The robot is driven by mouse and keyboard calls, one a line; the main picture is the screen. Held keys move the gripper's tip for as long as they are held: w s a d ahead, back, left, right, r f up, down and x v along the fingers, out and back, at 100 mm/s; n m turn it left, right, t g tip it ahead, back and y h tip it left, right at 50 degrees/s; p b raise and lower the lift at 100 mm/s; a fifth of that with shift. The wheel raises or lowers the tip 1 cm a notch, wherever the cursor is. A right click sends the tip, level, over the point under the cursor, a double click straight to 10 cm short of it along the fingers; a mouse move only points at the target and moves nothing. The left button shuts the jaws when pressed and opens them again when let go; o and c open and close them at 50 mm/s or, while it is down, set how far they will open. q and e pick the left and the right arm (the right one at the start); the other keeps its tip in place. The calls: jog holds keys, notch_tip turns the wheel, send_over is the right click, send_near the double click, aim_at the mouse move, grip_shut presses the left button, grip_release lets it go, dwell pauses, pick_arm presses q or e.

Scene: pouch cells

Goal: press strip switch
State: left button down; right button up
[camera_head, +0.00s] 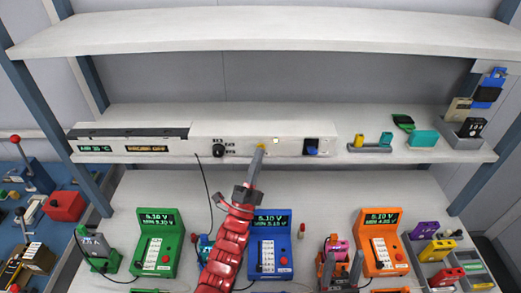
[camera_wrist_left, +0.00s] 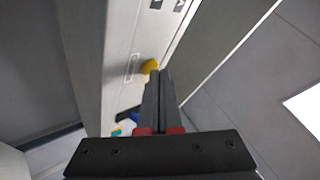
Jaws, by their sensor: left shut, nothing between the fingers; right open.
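A long white unit (camera_head: 180,130) lies on the middle shelf, with a black knob, a small lit square (camera_head: 277,140) and a yellow button (camera_head: 262,146) on its front. The yellow button also shows in the left wrist view (camera_wrist_left: 150,66). My left gripper (camera_head: 260,150) is shut and empty, its fingertips at the yellow button. In the left wrist view the fingertips (camera_wrist_left: 161,73) are right beside it; I cannot tell whether they touch. No label names the strip switch.
Green (camera_head: 158,243), blue (camera_head: 270,246) and orange (camera_head: 382,242) meters stand on the lower shelf. A blue part (camera_head: 311,151) sits at the unit's right end. Trays with coloured pieces are at the right. The upper shelf (camera_head: 270,30) is empty.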

pick_arm(q)
jog(key=shift+w, duration=0.1)
dwell(0.3)
jog(key=shift+s+r+b, duration=0.1)
jog(key=shift+s+b, duration=0.35)
jog(key=shift+s, duration=0.1)
jog(key=s, duration=0.6)
jog(key=shift+b, duration=0.4)
